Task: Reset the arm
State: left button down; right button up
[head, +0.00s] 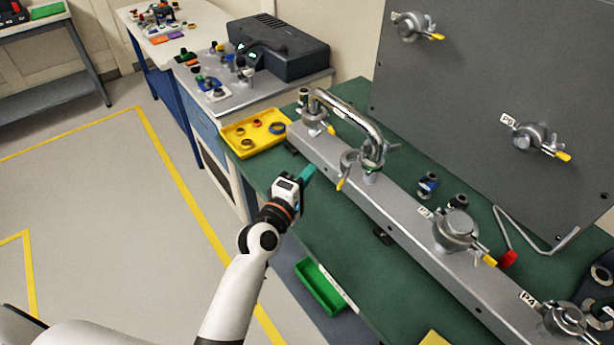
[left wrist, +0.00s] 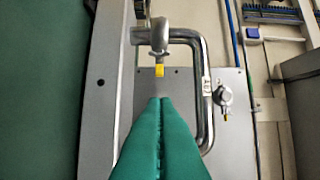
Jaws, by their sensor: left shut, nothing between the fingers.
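My left arm comes in from the bottom of the head view, and its left gripper (head: 307,174) is over the green bench top (head: 340,235), near the front side of the grey rail. Its teal fingers are shut with nothing between them. The fingers also show in the left wrist view (left wrist: 160,104), closed together and pointing at a yellow-tipped clamp (left wrist: 159,50). The fingers look apart from the clamp. My right gripper is in neither view.
The grey rail (head: 410,240) carries a bent steel pipe (head: 350,112) and several clamps, one labelled P3 (head: 455,230). A dark upright panel (head: 500,90) stands behind. A yellow tray (head: 255,133) with rings is at the bench's far end. A green bin (head: 320,288) hangs in front.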

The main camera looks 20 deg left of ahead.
pick_arm(q)
jog(key=s+d+f+m+g, duration=0.1)
jog(key=s+f+m+g, duration=0.65)
jog(key=s+m, duration=0.35)
jog(key=s+a+f+m+g+y, duration=0.2)
jog(key=s+a+m+g, duration=0.1)
jog(key=s, duration=0.6)
jog(key=s+a+f+m+g+y, duration=0.1)
jog(key=s+a+m+g+y, duration=0.2)
jog(key=s, duration=0.6)
notch_tip(320, 180, down, 29)
jog(key=s+a+g+h, duration=0.1)
jog(key=s+g, duration=0.1)
jog(key=s, duration=0.1)
jog(key=s+a+f+g+b, duration=0.1)
jog(key=s+a+f, duration=0.1)
jog(key=s+f, duration=1.2)
jog(key=shift+s+a+f+m, duration=0.25)
jog(key=shift+s+a+m, duration=0.15)
jog(key=shift+s, duration=0.35)
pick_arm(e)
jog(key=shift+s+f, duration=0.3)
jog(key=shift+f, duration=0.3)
